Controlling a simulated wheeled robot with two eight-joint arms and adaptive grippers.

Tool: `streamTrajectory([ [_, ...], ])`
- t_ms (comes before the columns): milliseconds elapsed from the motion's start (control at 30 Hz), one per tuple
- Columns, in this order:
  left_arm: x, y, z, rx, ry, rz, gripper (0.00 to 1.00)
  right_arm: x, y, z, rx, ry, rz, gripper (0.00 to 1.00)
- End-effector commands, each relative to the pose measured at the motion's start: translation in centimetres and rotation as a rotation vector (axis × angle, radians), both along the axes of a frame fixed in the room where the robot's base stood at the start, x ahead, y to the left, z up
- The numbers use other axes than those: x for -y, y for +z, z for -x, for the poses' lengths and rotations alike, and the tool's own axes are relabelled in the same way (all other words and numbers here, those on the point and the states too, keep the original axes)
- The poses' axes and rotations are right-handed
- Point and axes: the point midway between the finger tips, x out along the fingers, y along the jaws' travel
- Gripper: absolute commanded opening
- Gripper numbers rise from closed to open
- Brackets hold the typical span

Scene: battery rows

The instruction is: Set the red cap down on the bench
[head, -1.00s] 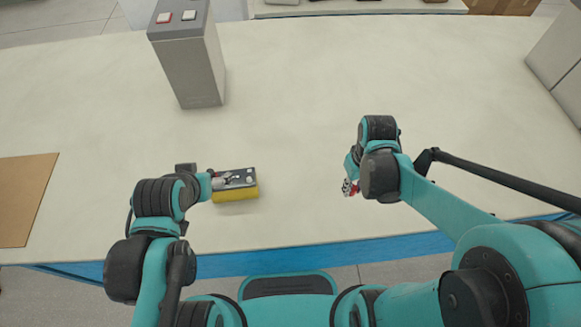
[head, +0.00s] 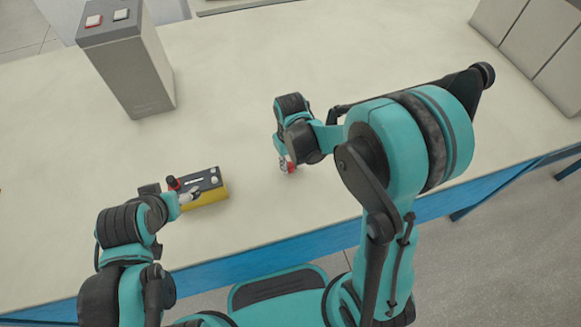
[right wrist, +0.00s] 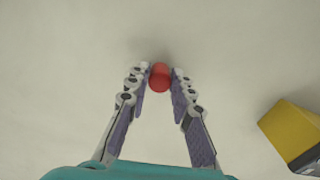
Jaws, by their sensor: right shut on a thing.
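The red cap (right wrist: 159,77) is between the fingertips of my right gripper (right wrist: 160,80) in the right wrist view, with the pale bench beneath it. In the head view, the cap (head: 291,167) shows as a small red spot under my right gripper (head: 287,168). Whether the cap touches the bench (head: 240,130) cannot be told. My left gripper (head: 187,197) is at the left end of the yellow battery with a dark top (head: 214,193). Its fingers are too small to read.
The battery also shows at the right of the right wrist view (right wrist: 292,130). A red knob-like part (head: 172,183) is at its left end. A grey pillar with red and white buttons (head: 126,65) stands at the back left. Grey blocks (head: 535,40) stand at the back right. Bench around the cap is clear.

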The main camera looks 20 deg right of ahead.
Motion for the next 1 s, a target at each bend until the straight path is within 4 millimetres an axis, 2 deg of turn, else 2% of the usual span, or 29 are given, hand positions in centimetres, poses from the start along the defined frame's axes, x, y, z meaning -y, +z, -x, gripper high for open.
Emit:
streamTrajectory([
  [33, 0.0, -0.6, 0.0, 0.000, 0.000, 0.000, 0.79, 0.0, -0.9, 0.0, 0.000, 0.000, 0.000, 0.00],
  [433, 0.0, -0.9, 0.0, 0.000, 0.000, 0.000, 0.79, 0.0, -1.3, 0.0, 0.000, 0.000, 0.000, 0.00],
  [467, 0.0, -0.8, 0.0, 0.000, 0.000, 0.000, 0.79, 0.0, -1.1, 0.0, 0.000, 0.000, 0.000, 0.30],
  [500, 0.0, -0.7, 0.0, 0.000, 0.000, 0.000, 0.79, 0.0, -1.1, 0.0, 0.000, 0.000, 0.000, 0.41],
  [533, 0.0, -0.7, 0.0, 0.000, 0.000, 0.000, 0.79, 0.0, -1.1, 0.0, 0.000, 0.000, 0.000, 0.43],
  [867, 0.0, -0.5, 0.0, 0.000, 0.000, 0.000, 0.79, 0.0, -0.8, 0.0, 0.000, 0.000, 0.000, 0.43],
  [1000, 0.0, 0.4, 0.0, 0.000, 0.000, 0.000, 0.79, 0.0, 0.9, 0.0, 0.000, 0.000, 0.000, 0.43],
])
